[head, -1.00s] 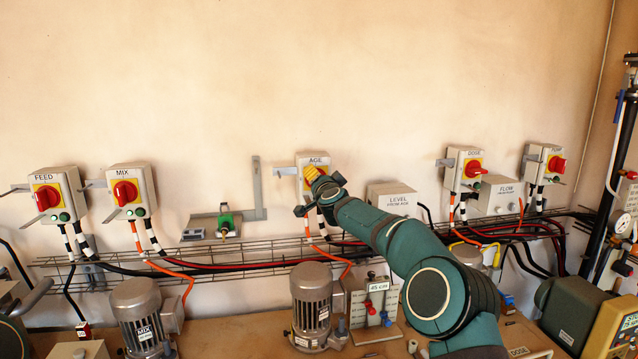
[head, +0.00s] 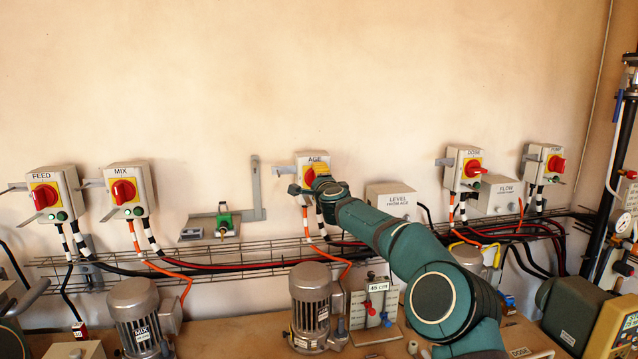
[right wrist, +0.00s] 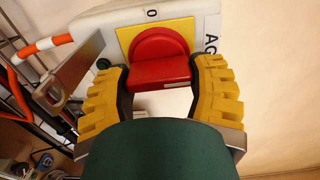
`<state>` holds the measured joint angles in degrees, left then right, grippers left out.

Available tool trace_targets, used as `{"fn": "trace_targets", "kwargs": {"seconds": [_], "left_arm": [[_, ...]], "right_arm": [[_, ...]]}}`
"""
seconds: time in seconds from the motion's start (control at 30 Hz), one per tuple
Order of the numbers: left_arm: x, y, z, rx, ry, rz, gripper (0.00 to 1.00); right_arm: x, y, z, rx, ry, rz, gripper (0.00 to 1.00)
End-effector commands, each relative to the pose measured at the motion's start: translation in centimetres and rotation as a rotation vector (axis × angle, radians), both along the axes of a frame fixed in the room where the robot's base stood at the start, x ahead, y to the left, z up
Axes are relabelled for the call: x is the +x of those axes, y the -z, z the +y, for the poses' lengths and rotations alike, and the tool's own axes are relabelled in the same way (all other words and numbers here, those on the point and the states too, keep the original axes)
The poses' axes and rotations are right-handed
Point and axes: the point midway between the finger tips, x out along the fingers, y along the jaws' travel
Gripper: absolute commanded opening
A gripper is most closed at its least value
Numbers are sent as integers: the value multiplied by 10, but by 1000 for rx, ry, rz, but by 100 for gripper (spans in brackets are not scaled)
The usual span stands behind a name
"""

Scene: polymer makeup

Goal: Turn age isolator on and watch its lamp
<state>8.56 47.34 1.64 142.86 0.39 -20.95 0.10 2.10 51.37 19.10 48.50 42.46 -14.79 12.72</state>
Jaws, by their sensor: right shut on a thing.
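The AGE isolator (head: 313,159) is a pale wall box with a yellow plate and a red rotary handle (right wrist: 160,60). My right gripper (right wrist: 160,82) is shut on the red handle, with one yellow ribbed finger on each side of it. In the head view my right gripper (head: 317,172) covers much of the box front. A "0" mark shows beside the yellow plate in the right wrist view. A dark green round part (right wrist: 103,63), likely the lamp, shows at the box's left in that view and looks unlit. My left gripper is not in view.
FEED (head: 52,193) and MIX (head: 130,190) isolators hang to the left, DOSE (head: 465,168) and another isolator (head: 544,165) to the right. A wire cable tray (head: 270,262) runs below. Motors (head: 313,300) stand on the bench beneath. The wall above is clear.

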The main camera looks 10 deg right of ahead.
Motion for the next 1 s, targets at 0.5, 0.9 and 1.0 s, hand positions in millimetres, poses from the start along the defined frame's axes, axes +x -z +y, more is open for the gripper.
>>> {"fn": "trace_targets", "kwargs": {"seconds": [0.5,0.9,1.0], "left_arm": [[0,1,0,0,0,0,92],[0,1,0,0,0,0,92],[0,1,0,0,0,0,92]], "right_arm": [[0,2,0,29,0,2,23],[0,1,0,27,0,1,92],[-1,0,0,27,0,1,92]]}}
